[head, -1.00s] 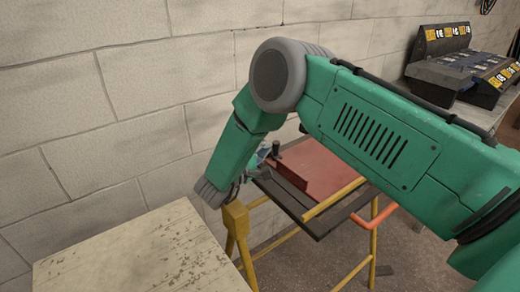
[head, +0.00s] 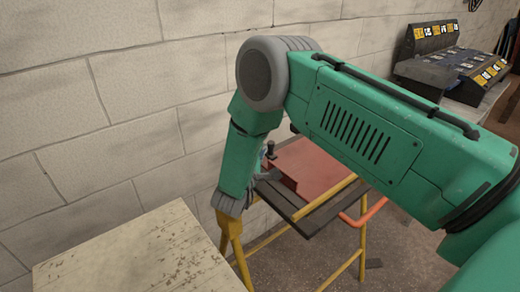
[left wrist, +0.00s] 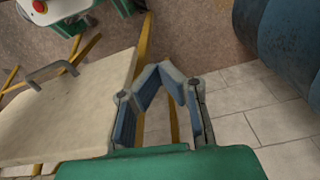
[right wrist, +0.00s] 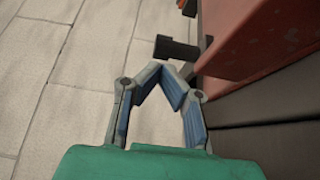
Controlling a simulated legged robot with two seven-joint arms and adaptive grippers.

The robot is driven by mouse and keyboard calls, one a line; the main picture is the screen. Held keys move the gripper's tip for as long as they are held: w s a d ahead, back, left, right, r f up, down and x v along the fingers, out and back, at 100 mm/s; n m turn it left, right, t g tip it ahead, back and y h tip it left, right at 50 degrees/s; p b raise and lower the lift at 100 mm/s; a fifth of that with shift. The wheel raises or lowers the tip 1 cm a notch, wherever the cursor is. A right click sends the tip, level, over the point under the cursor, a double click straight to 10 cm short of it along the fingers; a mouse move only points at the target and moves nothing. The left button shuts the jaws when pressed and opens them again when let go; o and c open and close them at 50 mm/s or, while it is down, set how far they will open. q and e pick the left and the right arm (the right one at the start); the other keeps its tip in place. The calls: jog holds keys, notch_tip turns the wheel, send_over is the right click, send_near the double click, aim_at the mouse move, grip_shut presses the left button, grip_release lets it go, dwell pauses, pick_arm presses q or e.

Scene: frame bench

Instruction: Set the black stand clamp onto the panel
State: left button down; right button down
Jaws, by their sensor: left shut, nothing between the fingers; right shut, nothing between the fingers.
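A small black upright piece (head: 270,149), which looks like the stand clamp, shows at the wall-side corner of a red panel (head: 312,165). In the head view my right forearm hides most of this gripper. My left gripper (left wrist: 160,72) is shut and empty beside a pale board; it is out of the head view.
A worn pale tabletop (head: 130,255) lies at front left. A yellow trestle (head: 231,228) and a dark board (head: 285,205) are under the red panel. An orange-red bar (head: 366,211) juts out in front. The brick wall is close behind.

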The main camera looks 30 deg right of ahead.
jog(key=v, duration=1.1)
jog(key=shift+s+a, duration=0.25)
jog(key=shift+a, duration=0.05)
